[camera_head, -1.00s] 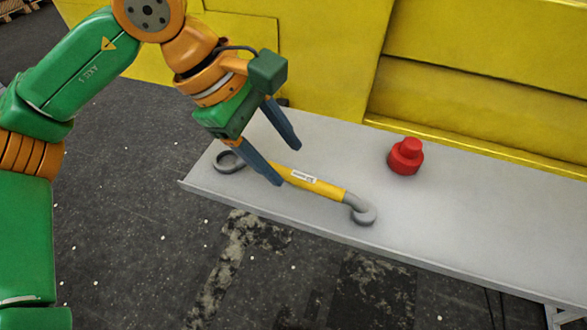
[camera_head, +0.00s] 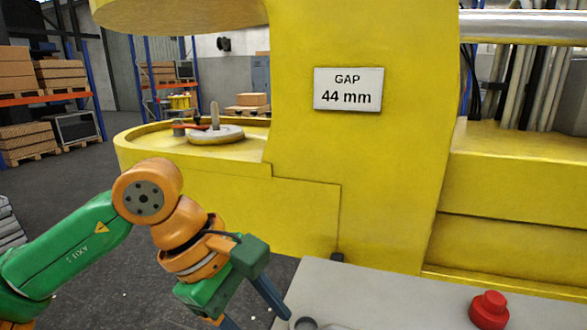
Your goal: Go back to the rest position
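My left gripper (camera_head: 258,320) is at the bottom of the view, its two blue-grey fingers spread apart at the near left end of the grey table (camera_head: 390,302). The tip of one finger is cut off by the lower edge. A grey hook end (camera_head: 306,323) of the yellow-handled bar shows just right of the fingers; the rest of the bar is out of view. I see nothing held between the fingers. My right gripper is not in view.
A red knob-like piece (camera_head: 489,309) stands on the table at the right. A large yellow machine (camera_head: 390,190) with a sign (camera_head: 348,89) reading "GAP 44 mm" rises behind the table. Shelves with boxes (camera_head: 56,75) stand at the far left. The floor at left is open.

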